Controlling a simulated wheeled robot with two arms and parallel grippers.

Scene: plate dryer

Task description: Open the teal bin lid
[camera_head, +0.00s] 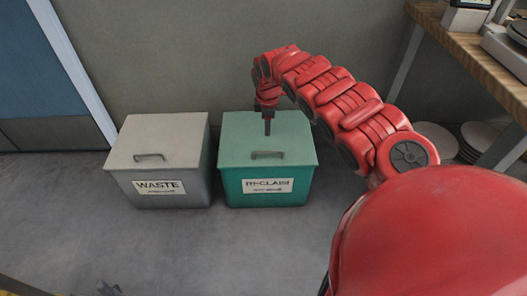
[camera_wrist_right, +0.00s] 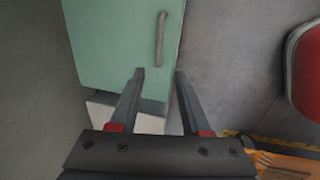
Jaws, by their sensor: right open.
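The teal bin (camera_head: 235,185) stands on the floor against the wall, with a "RECLAIM" label on its front. Its lid (camera_head: 238,130) lies flat and closed. A dark handle (camera_head: 268,154) sits near the lid's front edge; it also shows in the right wrist view (camera_wrist_right: 161,38). My right gripper (camera_head: 267,132) points down over the lid, behind the handle. In the right wrist view its two fingers (camera_wrist_right: 160,74) are apart with nothing between them, and the handle appears beyond the tips. I cannot tell whether the tips touch the lid. My left gripper is out of view.
A grey bin labelled "WASTE" (camera_head: 160,150) with a closed lid stands close to the left of the teal bin. The floor (camera_head: 200,245) before the bins is clear.

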